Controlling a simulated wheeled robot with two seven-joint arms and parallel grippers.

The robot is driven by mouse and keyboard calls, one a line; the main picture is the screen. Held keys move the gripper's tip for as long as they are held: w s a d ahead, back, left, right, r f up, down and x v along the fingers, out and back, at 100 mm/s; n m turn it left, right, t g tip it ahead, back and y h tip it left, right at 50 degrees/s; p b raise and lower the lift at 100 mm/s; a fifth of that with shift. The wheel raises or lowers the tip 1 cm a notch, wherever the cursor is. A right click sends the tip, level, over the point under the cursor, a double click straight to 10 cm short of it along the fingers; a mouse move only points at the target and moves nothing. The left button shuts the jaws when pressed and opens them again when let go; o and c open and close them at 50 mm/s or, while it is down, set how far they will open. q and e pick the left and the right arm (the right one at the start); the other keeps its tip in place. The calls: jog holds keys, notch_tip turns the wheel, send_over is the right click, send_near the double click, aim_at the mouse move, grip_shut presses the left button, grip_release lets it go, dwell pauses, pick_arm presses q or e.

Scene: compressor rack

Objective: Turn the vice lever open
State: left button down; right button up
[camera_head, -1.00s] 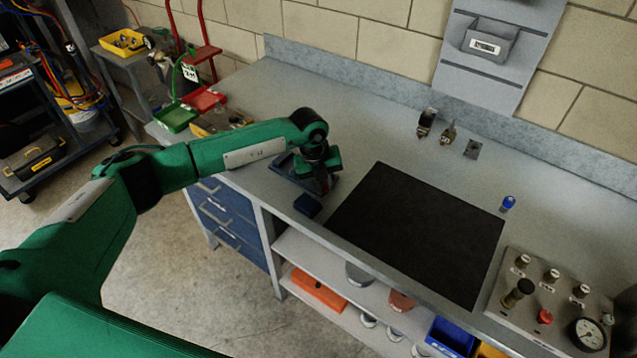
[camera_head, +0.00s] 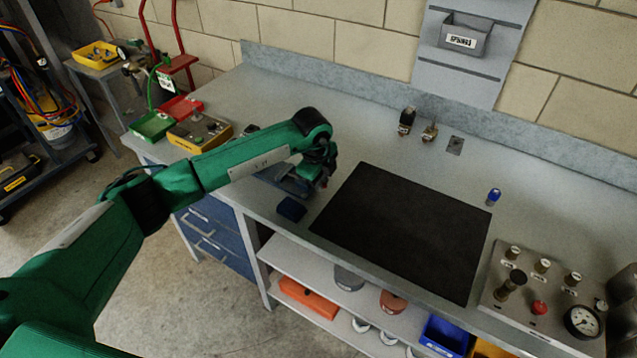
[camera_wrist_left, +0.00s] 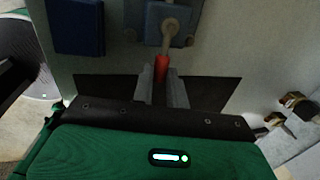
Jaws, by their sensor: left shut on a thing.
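The vice (camera_head: 285,180) is a blue-grey body near the bench's front edge, left of the black mat, partly hidden by my left arm. In the left wrist view its blue body (camera_wrist_left: 172,22) is at the top, with a pale metal lever rod (camera_wrist_left: 170,38) ending in a red grip (camera_wrist_left: 161,68). My left gripper (camera_wrist_left: 161,90) is shut on the red grip, with one grey finger on each side of it. In the head view my left gripper (camera_head: 323,180) points down beside the vice, and the lever is hard to make out. My right gripper is not in view.
A dark blue block (camera_head: 291,209) lies at the bench edge in front of the vice. The black mat (camera_head: 400,230) to the right is bare. A yellow tray (camera_head: 200,132) and a green bin (camera_head: 152,126) are at left; a gauge panel (camera_head: 540,300) is at right.

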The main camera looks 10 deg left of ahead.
pick_arm(q)
jog(key=shift+w+r+n, duration=0.1)
jog(key=shift+w+n, duration=0.05)
jog(key=shift+n, duration=0.15)
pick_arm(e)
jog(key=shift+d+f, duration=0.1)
pick_arm(q)
jog(key=c, duration=1.4)
grip_release()
